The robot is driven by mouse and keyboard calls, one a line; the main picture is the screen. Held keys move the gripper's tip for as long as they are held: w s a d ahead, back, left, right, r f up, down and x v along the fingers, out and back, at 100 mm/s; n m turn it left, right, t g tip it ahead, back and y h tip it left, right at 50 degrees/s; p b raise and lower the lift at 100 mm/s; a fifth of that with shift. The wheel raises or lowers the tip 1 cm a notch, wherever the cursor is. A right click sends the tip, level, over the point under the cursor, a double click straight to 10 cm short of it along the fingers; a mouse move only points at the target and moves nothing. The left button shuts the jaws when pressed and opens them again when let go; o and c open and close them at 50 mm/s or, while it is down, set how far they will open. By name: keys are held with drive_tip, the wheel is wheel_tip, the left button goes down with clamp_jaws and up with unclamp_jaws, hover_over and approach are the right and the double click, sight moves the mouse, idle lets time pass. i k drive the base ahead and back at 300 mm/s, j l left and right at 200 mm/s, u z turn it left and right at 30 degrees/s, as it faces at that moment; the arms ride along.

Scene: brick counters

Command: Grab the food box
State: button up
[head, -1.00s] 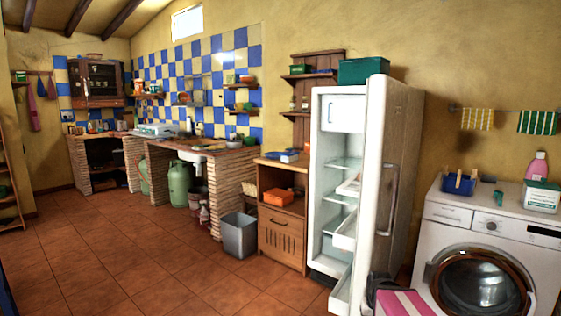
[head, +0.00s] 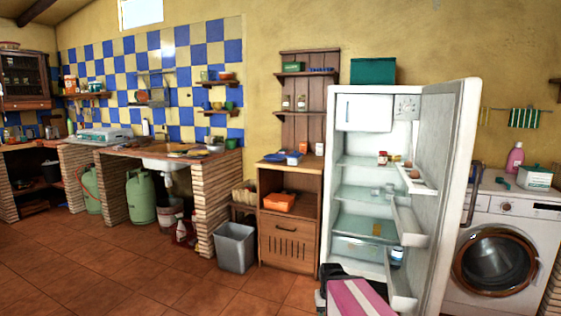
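I cannot tell for sure which thing is the food box. An orange box-like container (head: 280,200) lies in the open compartment of the wooden cabinet. A small orange-and-white box (head: 319,148) stands at the right on the cabinet's top. An orange-and-white carton (head: 70,84) stands on a wall shelf at the far left. A small red-and-white item (head: 382,158) sits on an upper shelf in the fridge. My gripper is not in view.
The white fridge (head: 345,210) stands with its door (head: 452,180) open to the right. A pink-and-white striped thing (head: 358,300) with a dark part is low in front of it. A grey bin (head: 235,247) stands beside the wooden cabinet (head: 287,242). The tiled floor (head: 110,275) at left is clear.

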sight(292, 161)
drive_tip(key=i+j, duration=0.2)
drive_tip(key=j, duration=0.15)
drive_tip(key=i+j+z, duration=0.1)
drive_tip(key=i+j, duration=0.35)
drive_tip(key=j, duration=0.3)
